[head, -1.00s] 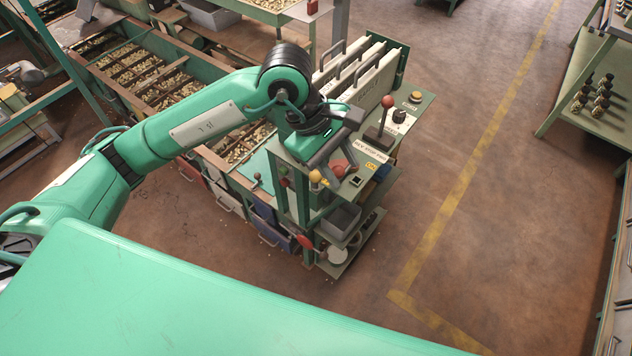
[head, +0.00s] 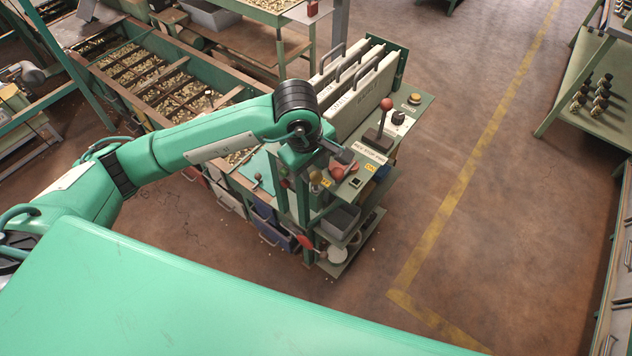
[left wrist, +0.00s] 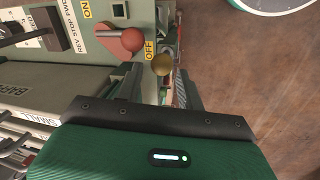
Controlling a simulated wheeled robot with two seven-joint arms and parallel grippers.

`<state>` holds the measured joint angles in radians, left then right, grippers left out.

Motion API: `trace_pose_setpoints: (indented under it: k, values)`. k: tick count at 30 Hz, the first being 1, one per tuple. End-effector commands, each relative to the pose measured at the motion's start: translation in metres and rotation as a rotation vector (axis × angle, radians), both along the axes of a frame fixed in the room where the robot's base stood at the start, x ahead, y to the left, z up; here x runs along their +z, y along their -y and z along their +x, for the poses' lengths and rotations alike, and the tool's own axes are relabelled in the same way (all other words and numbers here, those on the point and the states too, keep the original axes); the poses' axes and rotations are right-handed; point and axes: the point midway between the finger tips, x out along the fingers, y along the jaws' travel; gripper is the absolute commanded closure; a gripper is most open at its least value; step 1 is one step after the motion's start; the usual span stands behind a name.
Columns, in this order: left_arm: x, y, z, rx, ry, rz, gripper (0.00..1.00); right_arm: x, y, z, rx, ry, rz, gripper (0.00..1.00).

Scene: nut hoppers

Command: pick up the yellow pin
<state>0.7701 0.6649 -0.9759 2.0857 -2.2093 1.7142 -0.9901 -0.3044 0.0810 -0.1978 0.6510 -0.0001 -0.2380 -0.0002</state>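The yellow pin (head: 316,177) has a round, dull yellow knob and stands at the front left edge of the green control panel (head: 414,101). In the left wrist view the yellow pin (left wrist: 162,64) shows just beyond the gripper's fingers, beside the OFF label. My left gripper (head: 325,160) is over the panel's near left corner, close to the pin. It looks open, with a gap between the fingers in the left wrist view (left wrist: 167,87). Its body partly hides the fingers, and I cannot tell whether they touch the pin. My right gripper is not in view.
A red-knobbed lever (head: 386,104) and a red handle (head: 345,170) stand on the panel close to the gripper. White handled plates (head: 362,100) rise behind. Nut bins (head: 165,85) lie left. The floor (head: 470,230) to the right is clear.

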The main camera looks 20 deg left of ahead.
Motion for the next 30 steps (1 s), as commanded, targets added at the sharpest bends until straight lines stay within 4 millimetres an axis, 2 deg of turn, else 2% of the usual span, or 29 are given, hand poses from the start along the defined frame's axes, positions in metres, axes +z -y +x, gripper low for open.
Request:
trace_pose_setpoints:
  k: [6,12,20,25,30]
  values:
    - [-0.023,0.000,0.002,0.001,-0.005,-0.001,0.62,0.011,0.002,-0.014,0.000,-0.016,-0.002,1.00]
    - [-0.046,0.002,0.006,0.001,-0.002,0.000,0.62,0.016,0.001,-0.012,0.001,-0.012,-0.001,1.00]
    - [-0.048,0.002,0.006,0.000,-0.001,-0.001,0.62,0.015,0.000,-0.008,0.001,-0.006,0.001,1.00]
    - [-0.048,0.002,0.006,0.000,-0.001,-0.001,0.95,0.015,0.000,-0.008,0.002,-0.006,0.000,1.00]
    - [-0.048,0.002,0.006,0.000,-0.001,-0.001,0.95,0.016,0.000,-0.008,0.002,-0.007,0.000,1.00]
